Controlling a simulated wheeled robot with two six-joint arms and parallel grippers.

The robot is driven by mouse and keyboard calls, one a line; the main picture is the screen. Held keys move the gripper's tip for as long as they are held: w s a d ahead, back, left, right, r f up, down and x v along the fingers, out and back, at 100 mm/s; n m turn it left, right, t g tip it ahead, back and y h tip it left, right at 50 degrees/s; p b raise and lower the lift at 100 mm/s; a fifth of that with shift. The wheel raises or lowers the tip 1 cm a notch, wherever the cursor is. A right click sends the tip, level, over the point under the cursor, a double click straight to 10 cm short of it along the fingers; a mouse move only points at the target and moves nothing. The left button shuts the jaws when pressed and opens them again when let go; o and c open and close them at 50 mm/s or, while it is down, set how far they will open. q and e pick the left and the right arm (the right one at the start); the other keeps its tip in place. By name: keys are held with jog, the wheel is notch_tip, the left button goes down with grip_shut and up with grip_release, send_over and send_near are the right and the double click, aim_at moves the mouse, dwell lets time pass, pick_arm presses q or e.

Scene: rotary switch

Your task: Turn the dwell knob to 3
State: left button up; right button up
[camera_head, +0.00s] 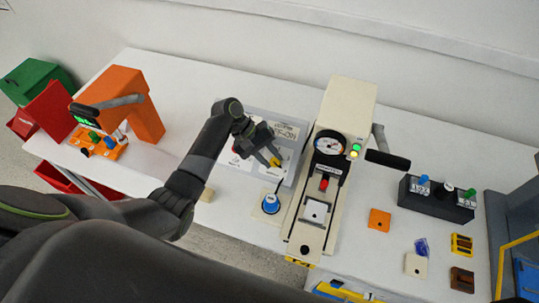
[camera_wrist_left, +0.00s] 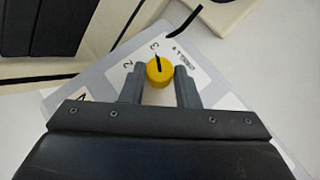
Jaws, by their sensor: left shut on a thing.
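The yellow dwell knob (camera_wrist_left: 159,73) sits on a pale panel (camera_head: 262,118) and also shows in the head view (camera_head: 276,160). In the left wrist view its black pointer mark points up, towards the printed 3. The 2 is printed to the left of the knob, and a small label lies to its right. My left gripper (camera_head: 268,160) is shut on the knob, with one finger on each side in the left wrist view (camera_wrist_left: 160,88). My right gripper is not in view.
A beige press (camera_head: 345,105) with a gauge stands just right of the panel, its dark handle (camera_head: 387,159) sticking out right. A blue-topped knob (camera_head: 270,203) sits in front of the panel. An orange machine (camera_head: 137,95) stands left. A black switch box (camera_head: 436,200) stands right.

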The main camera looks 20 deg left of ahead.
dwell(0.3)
pick_arm(q)
jog(key=o, duration=1)
jog(key=b+v, duration=0.2)
jog(key=v, duration=1.5)
jog(key=shift+a+r, duration=0.15)
